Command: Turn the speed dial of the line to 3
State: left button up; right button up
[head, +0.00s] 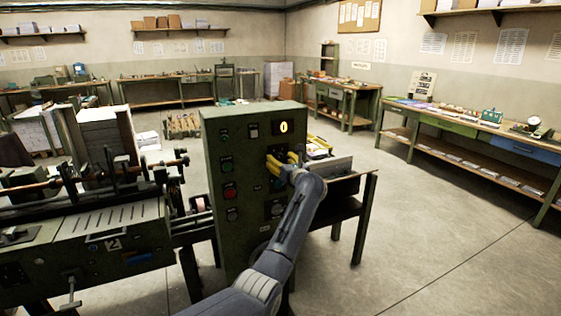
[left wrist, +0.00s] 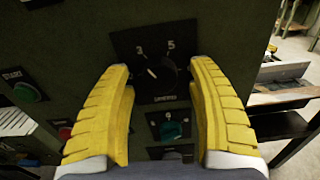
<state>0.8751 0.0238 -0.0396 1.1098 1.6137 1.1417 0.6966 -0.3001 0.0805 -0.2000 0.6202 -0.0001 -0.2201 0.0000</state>
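The speed dial (left wrist: 160,78) is a round black knob on a dark plate in the left wrist view. The numbers 3 and 5 show above it, and its white mark points to the upper left, roughly toward the 3. A label below it is too blurred to read surely. My left gripper (left wrist: 162,82) is open, its yellow fingers apart on either side of the dial; I cannot tell whether they touch it. In the head view my left gripper (head: 282,160) is at the front of the green control cabinet (head: 222,150) and hides the dial. My right gripper is not in view.
A lit display (head: 284,127) above my gripper reads 0. Several buttons sit on the cabinet, including a red one (head: 229,191) and a green knob (left wrist: 172,131) just below the dial. The line's machine (head: 90,235) stands at left; the floor at right is clear.

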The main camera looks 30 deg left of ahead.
pick_arm(q)
jog(key=shift+d, duration=0.1)
jog(key=v, duration=1.2)
jog(key=shift+r, duration=0.1)
dwell(0.3)
